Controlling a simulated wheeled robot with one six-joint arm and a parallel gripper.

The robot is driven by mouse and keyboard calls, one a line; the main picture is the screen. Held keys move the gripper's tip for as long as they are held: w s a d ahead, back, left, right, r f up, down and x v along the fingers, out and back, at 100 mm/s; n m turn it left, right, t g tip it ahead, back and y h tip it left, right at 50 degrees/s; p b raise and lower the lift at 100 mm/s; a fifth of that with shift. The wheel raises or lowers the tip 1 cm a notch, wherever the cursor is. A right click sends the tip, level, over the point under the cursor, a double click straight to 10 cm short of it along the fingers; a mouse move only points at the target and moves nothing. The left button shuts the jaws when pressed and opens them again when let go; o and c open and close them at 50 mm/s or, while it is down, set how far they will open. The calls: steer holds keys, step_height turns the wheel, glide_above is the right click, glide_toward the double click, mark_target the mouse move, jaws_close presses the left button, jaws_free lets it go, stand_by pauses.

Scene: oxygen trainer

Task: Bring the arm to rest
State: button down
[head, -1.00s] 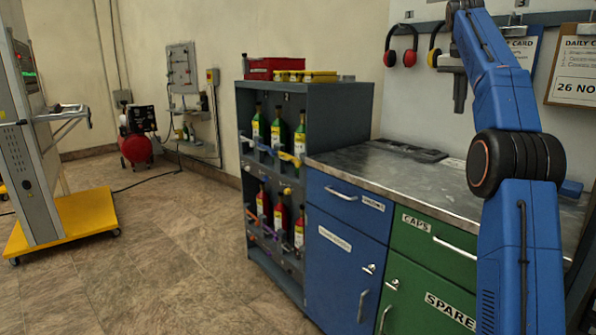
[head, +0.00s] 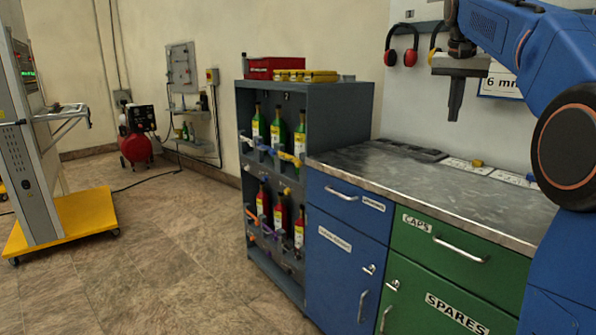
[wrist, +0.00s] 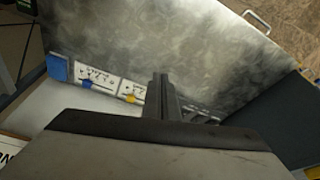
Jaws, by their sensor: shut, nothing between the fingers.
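My gripper (head: 455,106) hangs above the back of the metal worktop (head: 420,185) in the head view, pointing down. Its fingers are together with nothing between them. In the wrist view the shut fingers (wrist: 160,88) show at the centre, over the worktop (wrist: 190,50). My blue arm comes in from the right edge of the head view and bends down to the gripper.
Blue and green drawers (head: 440,245) are below the worktop. A grey cabinet (head: 340,115) with several bottles stands to its left. Red ear defenders (head: 401,45) hang on the wall near the gripper. White labelled plates (wrist: 98,78) lie at the worktop's back.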

steer(key=s+a+f+n, duration=0.1)
steer(key=s+a+f, duration=0.2)
steer(key=s+f, duration=0.3)
steer(key=s+a+f+n+t+y, duration=0.1)
steer(key=s+a+f+n, duration=0.15)
steer(key=s, duration=0.55)
steer(key=s+a+f+n, duration=0.1)
steer(key=s+a+f, duration=0.2)
steer(key=s+f, duration=0.35)
steer(key=s+a+f+n+t, duration=0.1)
steer(key=s+a+f, duration=0.3)
steer(key=s+f, duration=1.5)
step_height(320, 180, down, 3)
steer(key=shift+a+r+n+y, duration=0.2)
steer(key=shift+n+y, duration=0.2)
steer(key=shift+n, duration=0.35)
